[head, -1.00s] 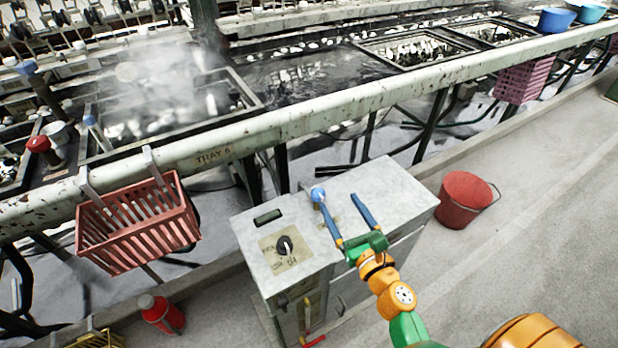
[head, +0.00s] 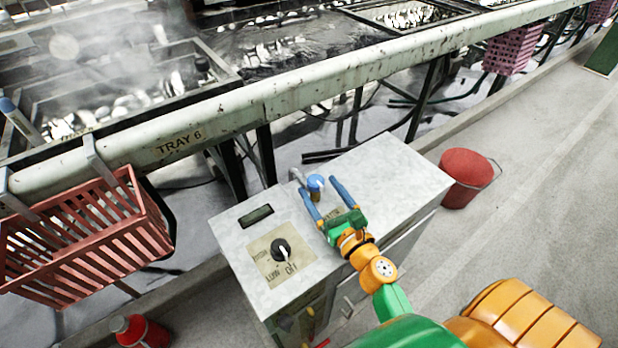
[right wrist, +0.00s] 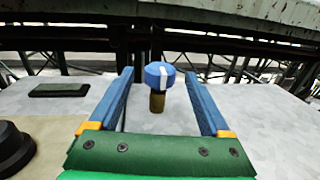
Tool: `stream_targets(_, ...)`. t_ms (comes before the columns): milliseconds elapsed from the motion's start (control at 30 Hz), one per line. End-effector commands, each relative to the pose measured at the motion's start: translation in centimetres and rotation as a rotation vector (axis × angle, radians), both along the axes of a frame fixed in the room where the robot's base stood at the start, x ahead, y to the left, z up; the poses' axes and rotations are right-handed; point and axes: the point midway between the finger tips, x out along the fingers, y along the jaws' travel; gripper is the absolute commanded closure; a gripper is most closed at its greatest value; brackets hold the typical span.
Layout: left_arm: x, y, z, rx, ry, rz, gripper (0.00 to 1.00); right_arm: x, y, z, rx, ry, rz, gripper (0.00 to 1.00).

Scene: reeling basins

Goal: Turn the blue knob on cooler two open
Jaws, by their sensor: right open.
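The blue knob (head: 316,182) stands on top of the grey metal cabinet (head: 395,180), on a short brass-coloured stem. In the right wrist view the knob (right wrist: 159,75) has a white stripe running roughly upright across its face. My right gripper (head: 317,184) is open, with its two blue fingers pointing at the knob. In both views the knob appears between the fingertips, with a gap on each side. Whether the fingers are level with it is hard to tell. My left gripper is not in view.
A black rotary dial (head: 281,250) and a small dark display (head: 256,216) are on the cabinet's left part. A rail marked TRAY 6 (head: 180,143) runs behind. A red basket (head: 85,245) hangs at left. A red bucket (head: 466,178) stands on the floor at right.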

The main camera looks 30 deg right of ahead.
Motion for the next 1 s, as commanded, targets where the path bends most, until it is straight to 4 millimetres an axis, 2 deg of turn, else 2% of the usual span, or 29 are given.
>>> stream_targets(67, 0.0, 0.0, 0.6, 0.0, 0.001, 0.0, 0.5, 1.7, 0.0, 0.5, -0.002, -0.004, 0.001, 0.18)
stream_targets(200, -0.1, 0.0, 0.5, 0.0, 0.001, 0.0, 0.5, 4.4, -0.1, 0.3, -0.001, -0.003, 0.001, 0.18)
stream_targets(300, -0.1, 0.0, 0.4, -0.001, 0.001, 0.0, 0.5, 5.6, -0.1, 0.3, 0.0, -0.002, -0.001, 0.18)
stream_targets(567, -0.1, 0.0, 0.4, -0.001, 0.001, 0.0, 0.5, 6.0, -0.1, 0.2, -0.001, 0.0, -0.001, 0.18)
stream_targets(667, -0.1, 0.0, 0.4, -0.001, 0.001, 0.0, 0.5, 6.0, -0.1, 0.2, -0.001, 0.0, -0.001, 0.4)
stream_targets(867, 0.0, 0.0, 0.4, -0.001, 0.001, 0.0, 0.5, 6.0, -0.1, 0.2, -0.001, 0.0, -0.001, 0.94)
stream_targets(900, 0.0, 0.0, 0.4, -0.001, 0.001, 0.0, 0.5, 6.0, -0.1, 0.2, -0.001, 0.0, -0.001, 1.0)
stream_targets(1000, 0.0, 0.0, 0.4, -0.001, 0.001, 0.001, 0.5, 6.0, -0.1, 0.2, -0.001, 0.0, 0.002, 1.0)
